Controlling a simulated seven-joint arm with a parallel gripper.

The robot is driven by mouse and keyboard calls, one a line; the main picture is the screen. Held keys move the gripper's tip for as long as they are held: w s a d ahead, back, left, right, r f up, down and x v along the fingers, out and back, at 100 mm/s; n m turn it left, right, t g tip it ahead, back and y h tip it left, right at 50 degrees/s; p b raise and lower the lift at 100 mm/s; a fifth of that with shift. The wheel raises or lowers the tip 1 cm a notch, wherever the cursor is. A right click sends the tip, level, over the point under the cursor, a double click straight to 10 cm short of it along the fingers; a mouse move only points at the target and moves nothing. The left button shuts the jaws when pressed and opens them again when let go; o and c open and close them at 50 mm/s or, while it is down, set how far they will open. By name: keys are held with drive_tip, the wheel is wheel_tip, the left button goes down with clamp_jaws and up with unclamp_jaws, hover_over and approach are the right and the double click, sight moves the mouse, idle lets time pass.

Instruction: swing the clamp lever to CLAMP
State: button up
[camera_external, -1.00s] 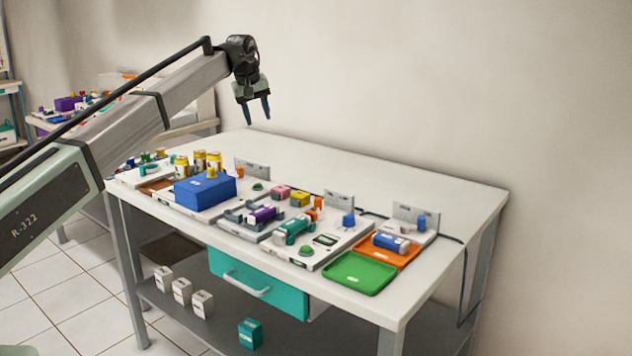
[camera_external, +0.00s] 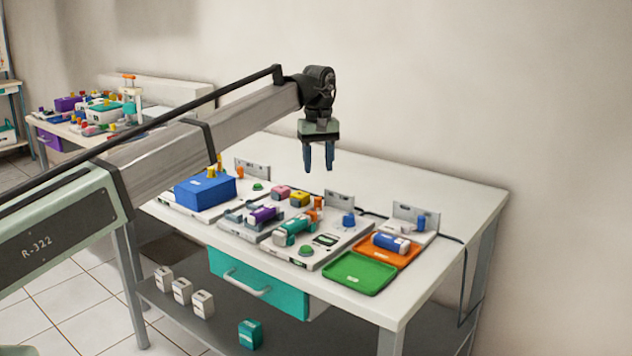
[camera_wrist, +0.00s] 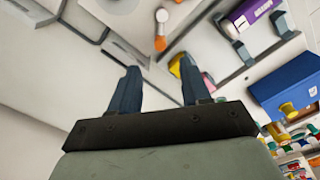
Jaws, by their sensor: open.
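My gripper (camera_external: 318,168) is open and empty, pointing down above the back part of the workbench. Its fingers (camera_wrist: 159,72) show apart in the wrist view. An orange upright handle (camera_external: 318,203) stands behind the teal cylinder on the middle station, below my gripper and apart from it. An orange-tipped piece (camera_wrist: 160,42) with a pale round end lies beyond the fingertips in the wrist view. I cannot tell for certain which handle is the clamp lever, and no CLAMP marking is legible. A blue knob (camera_external: 348,220) stands to the right of the orange handle.
The teal cylinder (camera_external: 294,232), purple part (camera_external: 262,214) and blue box (camera_external: 205,191) stand on the bench. A green tray (camera_external: 359,273) and an orange tray (camera_external: 378,254) are at right. Upright grey plates (camera_external: 339,200) stand behind the stations. The bench's back strip is clear.

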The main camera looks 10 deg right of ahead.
sight(318, 198)
wheel_tip(318, 198, down, 10)
drive_tip(key=shift+r, duration=0.15)
idle(0.3)
drive_tip(key=shift+c, duration=0.4)
clamp_jaws()
